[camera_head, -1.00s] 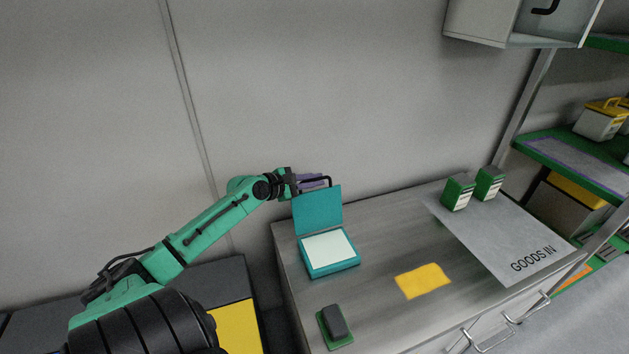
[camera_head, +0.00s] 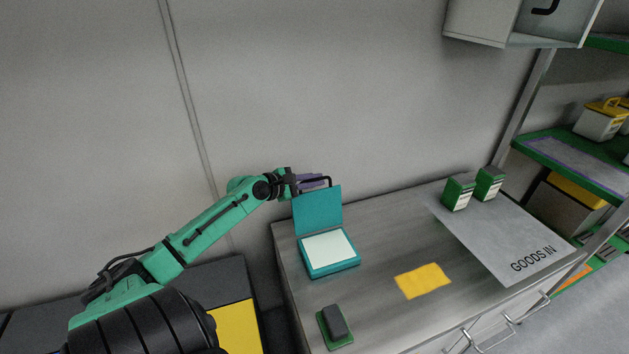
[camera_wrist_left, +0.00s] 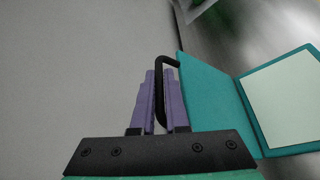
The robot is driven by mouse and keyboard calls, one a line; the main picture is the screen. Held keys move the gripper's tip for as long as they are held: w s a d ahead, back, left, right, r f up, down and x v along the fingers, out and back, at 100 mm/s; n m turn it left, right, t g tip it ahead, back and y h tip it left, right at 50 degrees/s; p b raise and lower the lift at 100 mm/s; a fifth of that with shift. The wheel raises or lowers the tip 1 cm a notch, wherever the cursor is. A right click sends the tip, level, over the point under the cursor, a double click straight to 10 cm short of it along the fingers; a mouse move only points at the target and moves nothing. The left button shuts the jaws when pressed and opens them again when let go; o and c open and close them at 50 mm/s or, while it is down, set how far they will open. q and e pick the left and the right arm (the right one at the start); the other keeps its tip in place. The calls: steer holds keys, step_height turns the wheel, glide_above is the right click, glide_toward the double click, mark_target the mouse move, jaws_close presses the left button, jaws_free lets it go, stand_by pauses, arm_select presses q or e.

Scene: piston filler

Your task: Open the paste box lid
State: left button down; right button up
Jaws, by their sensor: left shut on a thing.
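The teal paste box (camera_head: 331,263) stands on the left part of the metal worktop, with a pale, flat surface showing inside. Its teal lid (camera_head: 318,210) stands raised, about upright, at the back edge of the box. My left gripper (camera_head: 313,182) is at the top of the lid, its purple fingers shut on the black lid handle (camera_head: 330,181). In the left wrist view the fingers (camera_wrist_left: 160,98) close around the handle (camera_wrist_left: 166,62), beside the lid (camera_wrist_left: 215,100). The box's pale inside (camera_wrist_left: 283,98) shows to the right. My right gripper is not in view.
A dark block on a green base (camera_head: 335,325) lies near the front left of the worktop. A yellow patch (camera_head: 423,280) is mid-table. Two green boxes (camera_head: 458,192) stand on the grey GOODS IN mat (camera_head: 490,240). The wall is close behind the lid.

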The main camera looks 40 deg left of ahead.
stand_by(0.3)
arm_select(q)
steer(key=d+p, duration=0.1)
steer(key=p, duration=0.2)
steer(key=s+d+r+m+p, duration=0.1)
steer(key=p, duration=0.2)
steer(key=shift+s+d, duration=0.1)
steer(key=shift+d, duration=0.05)
steer(key=shift+s+d+f+m+t+y, duration=0.2)
steer(key=shift+d+m+t+y, duration=0.1)
steer(key=shift+m+t, duration=0.1)
steer(key=c, duration=1.2)
jaws_free()
steer(key=shift+s, duration=0.1)
steer(key=b+v, duration=0.1)
steer(key=v, duration=1.3)
steer(key=shift+s, duration=0.15)
